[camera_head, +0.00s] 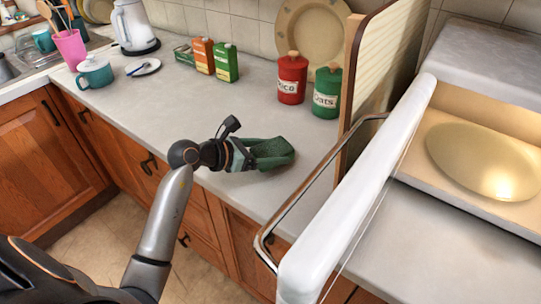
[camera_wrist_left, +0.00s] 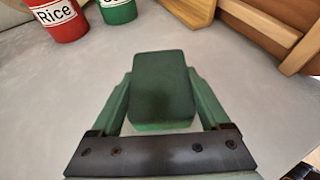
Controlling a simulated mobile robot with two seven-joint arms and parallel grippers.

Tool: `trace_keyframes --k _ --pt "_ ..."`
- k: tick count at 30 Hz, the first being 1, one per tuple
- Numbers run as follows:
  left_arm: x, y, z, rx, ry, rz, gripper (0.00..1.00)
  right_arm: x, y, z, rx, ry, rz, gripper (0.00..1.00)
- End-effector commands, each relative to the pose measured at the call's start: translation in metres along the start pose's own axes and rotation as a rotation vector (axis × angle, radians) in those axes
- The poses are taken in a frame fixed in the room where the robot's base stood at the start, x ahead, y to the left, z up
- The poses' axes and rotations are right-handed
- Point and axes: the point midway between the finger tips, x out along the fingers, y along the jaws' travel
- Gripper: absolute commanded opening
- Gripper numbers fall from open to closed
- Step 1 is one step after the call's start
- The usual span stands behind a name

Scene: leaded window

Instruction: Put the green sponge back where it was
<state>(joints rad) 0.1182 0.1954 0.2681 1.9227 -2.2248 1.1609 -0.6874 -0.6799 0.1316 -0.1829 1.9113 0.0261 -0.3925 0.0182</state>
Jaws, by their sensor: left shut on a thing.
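The green sponge (camera_wrist_left: 164,86) is a dark green block held between the two green fingers of my left gripper (camera_wrist_left: 162,92) in the left wrist view. In the head view my left gripper (camera_head: 268,154) is shut on the sponge over the front part of the grey counter. The fingers and the sponge are similar in colour there and partly hide each other. I cannot tell whether the sponge touches the counter. My right gripper is not in view.
A red Rice canister (camera_head: 292,78) and a green Oats canister (camera_head: 326,92) stand behind. A wooden panel (camera_head: 392,55) and an open white appliance door (camera_head: 355,190) with a metal handle block the right. Small boxes (camera_head: 226,62) stand further back. Counter around the gripper is clear.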

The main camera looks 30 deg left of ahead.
Motion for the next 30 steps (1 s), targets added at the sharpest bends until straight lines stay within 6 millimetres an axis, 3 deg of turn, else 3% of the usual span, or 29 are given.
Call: trace_keyframes --k 3,14,15,20,30 --pt "0.0053 0.0 -0.0125 -0.002 0.0 0.0 0.35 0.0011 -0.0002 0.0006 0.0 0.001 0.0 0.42" --pt "0.007 0.0003 -0.0165 0.002 0.0 0.001 0.35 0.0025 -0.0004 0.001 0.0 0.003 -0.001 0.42" --pt "0.0069 0.0002 -0.0159 0.002 -0.001 0.0 0.82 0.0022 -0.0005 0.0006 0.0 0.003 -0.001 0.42" --pt "0.0067 0.0001 -0.0157 0.002 0.0 0.0 1.0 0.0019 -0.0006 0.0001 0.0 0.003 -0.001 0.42" --pt "0.0025 0.0007 -0.0135 0.002 0.001 0.002 1.0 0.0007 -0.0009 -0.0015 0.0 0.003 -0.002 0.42"
